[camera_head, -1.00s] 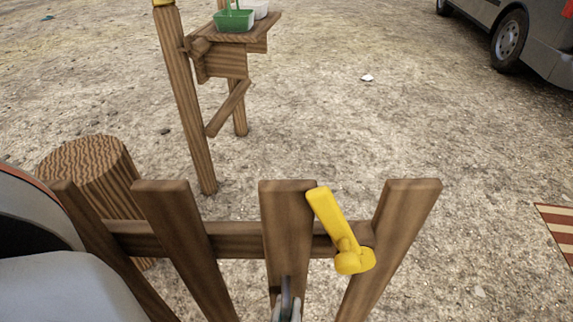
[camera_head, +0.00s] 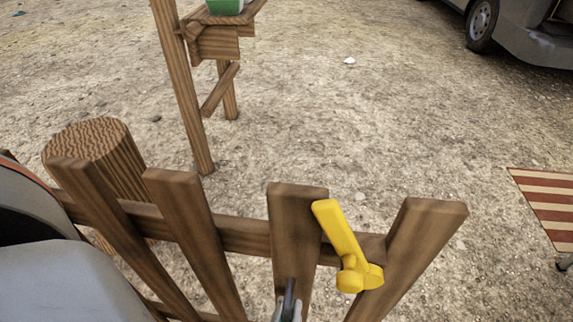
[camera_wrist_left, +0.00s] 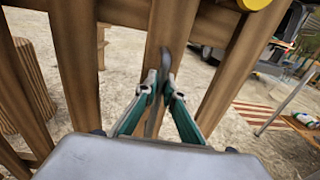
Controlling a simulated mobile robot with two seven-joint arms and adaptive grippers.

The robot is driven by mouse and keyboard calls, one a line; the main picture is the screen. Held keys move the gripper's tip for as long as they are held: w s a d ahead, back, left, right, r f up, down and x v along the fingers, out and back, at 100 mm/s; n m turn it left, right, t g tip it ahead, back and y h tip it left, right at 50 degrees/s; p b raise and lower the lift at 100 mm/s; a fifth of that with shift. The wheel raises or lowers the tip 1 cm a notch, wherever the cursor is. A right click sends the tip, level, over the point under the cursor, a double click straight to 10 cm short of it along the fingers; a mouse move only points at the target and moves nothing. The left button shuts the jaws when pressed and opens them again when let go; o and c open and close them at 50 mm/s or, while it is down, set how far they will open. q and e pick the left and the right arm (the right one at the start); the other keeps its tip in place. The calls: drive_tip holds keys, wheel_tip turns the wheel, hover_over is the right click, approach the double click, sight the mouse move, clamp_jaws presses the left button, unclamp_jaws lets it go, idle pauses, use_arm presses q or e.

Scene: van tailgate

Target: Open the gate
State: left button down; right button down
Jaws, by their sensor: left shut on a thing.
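The wooden gate (camera_head: 297,225) of brown slats with a cross rail stands close in front of me. A yellow latch lever (camera_head: 340,233) sits near its top right, tilted, leaning up to the left; its yellow end shows at the top of the left wrist view (camera_wrist_left: 254,3). My left gripper (camera_head: 287,306) is low at the middle slat. In the left wrist view its two green-sided fingers (camera_wrist_left: 160,90) are shut on a dark grey curved handle (camera_wrist_left: 166,62) in front of that slat. My right gripper is not in view.
A wooden stump (camera_head: 97,150) stands behind the gate at left. A wooden stand (camera_head: 217,45) with a green container (camera_head: 224,5) is beyond. A van (camera_head: 530,35) is at far right, a striped mat (camera_head: 548,200) at right. Open gravel lies between.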

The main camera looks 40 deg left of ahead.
use_arm(q)
drive_tip(key=shift+s, duration=0.1)
idle(0.3)
drive_tip(key=c, duration=2.2)
unclamp_jaws()
drive_tip(key=shift+o, duration=0.2)
wheel_tip(320, 180, up, 10)
